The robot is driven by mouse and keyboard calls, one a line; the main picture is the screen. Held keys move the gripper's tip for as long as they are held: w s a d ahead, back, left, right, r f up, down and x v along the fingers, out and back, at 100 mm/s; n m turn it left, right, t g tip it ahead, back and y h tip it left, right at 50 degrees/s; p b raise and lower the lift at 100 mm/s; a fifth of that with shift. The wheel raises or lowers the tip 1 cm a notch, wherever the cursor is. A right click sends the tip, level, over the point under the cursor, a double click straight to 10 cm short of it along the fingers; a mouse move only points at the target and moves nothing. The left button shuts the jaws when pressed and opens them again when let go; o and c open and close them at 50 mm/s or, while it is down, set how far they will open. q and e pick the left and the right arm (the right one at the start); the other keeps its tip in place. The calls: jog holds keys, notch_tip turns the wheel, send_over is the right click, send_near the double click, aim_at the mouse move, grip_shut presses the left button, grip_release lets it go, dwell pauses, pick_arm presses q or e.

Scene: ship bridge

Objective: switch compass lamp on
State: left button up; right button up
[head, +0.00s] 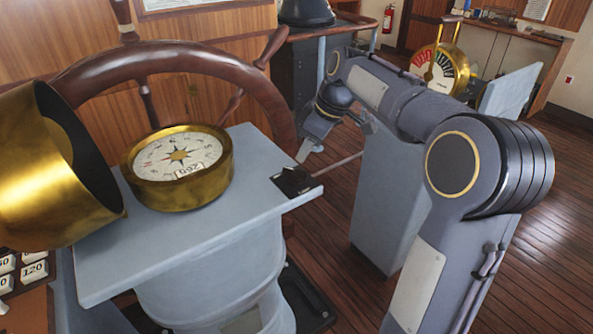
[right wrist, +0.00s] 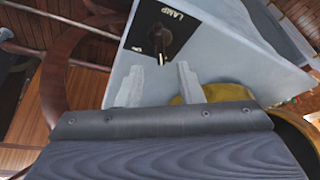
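The compass (head: 180,160) is a brass bowl with a white dial on a grey pedestal top (head: 215,215). The lamp switch, a small black plate with a dark knob (head: 293,181), sits at the right corner of that top. In the right wrist view the plate reads LAMP, and the knob (right wrist: 159,40) has a pale mark at its lower end; I cannot tell its setting for sure. My right gripper (head: 308,150) is close to the switch. Its two fingers (right wrist: 161,70) are apart with nothing between them, short of the knob. My left gripper is not in view.
A brass hood (head: 45,165) stands left of the compass. A wooden ship's wheel (head: 170,60) rises behind it. A brass telegraph (head: 440,68) on a grey stand is further back right. Open plank floor (head: 540,220) lies at the right.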

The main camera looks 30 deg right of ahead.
aim_at(296, 170)
jog(key=x, duration=0.7)
jog(key=shift+c, duration=0.3)
grip_shut()
